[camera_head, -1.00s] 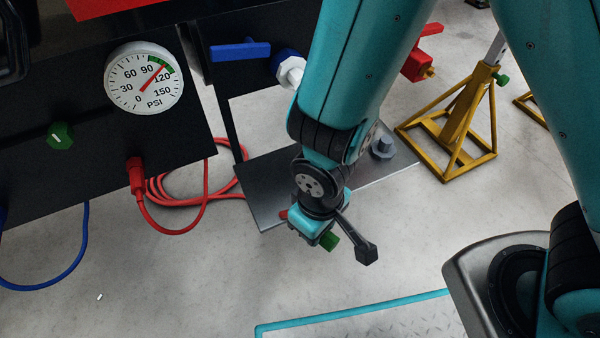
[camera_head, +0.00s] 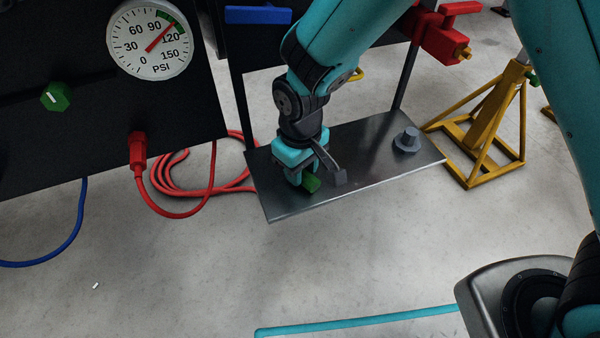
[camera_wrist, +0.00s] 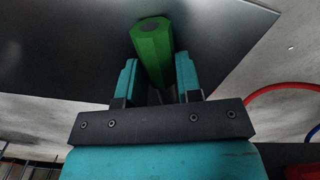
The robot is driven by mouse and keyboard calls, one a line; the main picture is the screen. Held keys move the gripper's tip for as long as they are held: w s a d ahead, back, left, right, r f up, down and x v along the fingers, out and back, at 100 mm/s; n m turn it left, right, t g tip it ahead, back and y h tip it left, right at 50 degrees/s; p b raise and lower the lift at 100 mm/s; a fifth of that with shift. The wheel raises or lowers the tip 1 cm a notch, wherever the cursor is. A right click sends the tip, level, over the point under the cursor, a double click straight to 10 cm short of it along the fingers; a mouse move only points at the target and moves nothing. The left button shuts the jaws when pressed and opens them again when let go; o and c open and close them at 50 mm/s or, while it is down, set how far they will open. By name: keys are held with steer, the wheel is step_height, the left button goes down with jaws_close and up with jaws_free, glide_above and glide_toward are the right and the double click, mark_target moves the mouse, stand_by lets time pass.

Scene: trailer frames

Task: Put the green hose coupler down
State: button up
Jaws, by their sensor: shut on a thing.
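The green hose coupler (camera_head: 312,184) is between the fingers of my gripper (camera_head: 304,180), over the left part of a grey metal shelf (camera_head: 365,160). In the wrist view the coupler (camera_wrist: 152,52) is a green hexagonal piece held between the two teal fingers of my gripper (camera_wrist: 157,78), and its end sticks out past them. The shelf's dark surface (camera_wrist: 70,40) fills much of that view. I cannot tell whether the coupler touches the shelf.
A grey bolt-like fitting (camera_head: 407,140) stands on the shelf's right part. A yellow jack stand (camera_head: 482,140) is to the right. Red hose coils (camera_head: 175,180) lie left of the shelf. A pressure gauge (camera_head: 150,40) and a green knob (camera_head: 56,97) are on the black panel.

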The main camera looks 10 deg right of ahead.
steer(key=shift+r, duration=0.1)
steer(key=o, duration=0.9)
steer(key=shift+o, duration=0.2)
step_height(320, 180, up, 8)
steer(key=p, duration=0.4)
steer(key=shift+f+p, duration=0.2)
steer(key=shift+p, duration=0.2)
